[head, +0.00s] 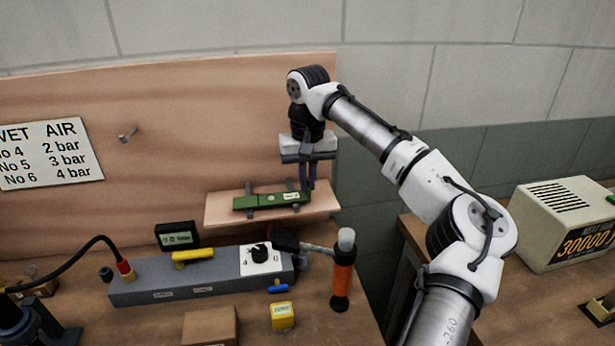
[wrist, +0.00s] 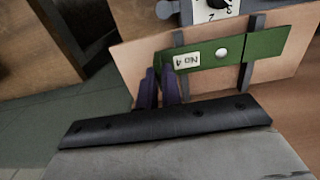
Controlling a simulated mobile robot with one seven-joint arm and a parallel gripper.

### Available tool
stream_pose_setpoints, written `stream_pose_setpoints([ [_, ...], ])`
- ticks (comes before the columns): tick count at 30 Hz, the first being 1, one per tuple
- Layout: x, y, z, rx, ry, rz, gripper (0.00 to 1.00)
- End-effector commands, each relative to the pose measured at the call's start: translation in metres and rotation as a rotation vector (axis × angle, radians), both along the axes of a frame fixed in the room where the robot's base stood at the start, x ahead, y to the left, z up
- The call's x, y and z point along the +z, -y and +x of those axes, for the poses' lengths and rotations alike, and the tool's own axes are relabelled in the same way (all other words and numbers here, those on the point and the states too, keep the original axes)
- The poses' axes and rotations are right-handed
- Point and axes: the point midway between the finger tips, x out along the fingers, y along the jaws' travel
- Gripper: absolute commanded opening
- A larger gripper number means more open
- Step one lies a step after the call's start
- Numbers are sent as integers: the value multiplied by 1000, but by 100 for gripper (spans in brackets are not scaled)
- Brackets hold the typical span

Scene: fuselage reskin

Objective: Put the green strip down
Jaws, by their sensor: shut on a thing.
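The green strip (head: 270,200) lies level across two grey bars on a small wooden shelf (head: 225,215) fixed to the backboard. My gripper (head: 309,186) reaches down from above at the strip's right end and is shut on it. In the wrist view the green strip (wrist: 230,52) shows a "No 4" label and a round pale stud. There the purple fingers of my gripper (wrist: 160,76) are close together at the strip's labelled end. The finger tips are partly hidden.
Below the shelf is a grey box with a dial (head: 200,280). An orange-handled tool (head: 342,278) stands right of it. A yellow block (head: 282,317) and a cardboard box (head: 210,326) are in front. A cream unit (head: 565,225) stands on the right bench.

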Motion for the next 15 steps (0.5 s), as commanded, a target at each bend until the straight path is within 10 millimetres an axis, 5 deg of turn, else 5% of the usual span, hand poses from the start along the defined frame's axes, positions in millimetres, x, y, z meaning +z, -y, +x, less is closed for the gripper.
stream_pose_setpoints([
  [2, -2, 0, 0, 1, 1, 0, 0],
  [8, -2, 0, 0, 0, 1, -1, 28],
  [15, -2, 0, 0, 0, 1, -1, 28],
])
